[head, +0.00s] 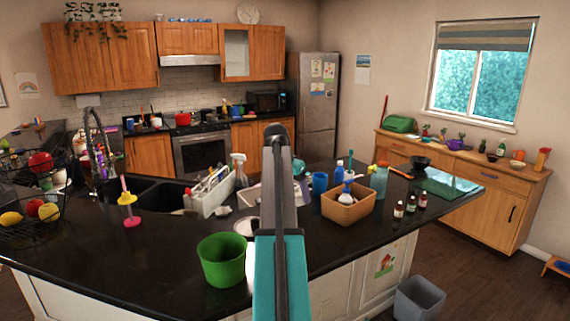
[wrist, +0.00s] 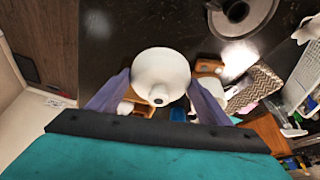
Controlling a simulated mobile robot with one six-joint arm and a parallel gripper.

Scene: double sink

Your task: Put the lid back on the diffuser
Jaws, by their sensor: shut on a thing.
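A white, rounded lid (wrist: 160,68) with a small dark hole sits between the two purple fingers of my gripper (wrist: 158,82) in the wrist view. My gripper is shut on it, above the dark counter. A round grey-white piece with a dark centre (wrist: 258,18), which looks like the open diffuser, stands at the top right of the wrist view, apart from the lid and cut by the frame edge. In the head view a round white thing (head: 243,228) on the counter is partly behind my arm, probably the same diffuser. My gripper and the lid are hidden there.
A green pot (head: 221,262) stands at the counter's front edge. A white caddy (head: 208,194) is beside the sink. A tan box with bottles (head: 346,208) and small bottles (head: 411,204) are to the right.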

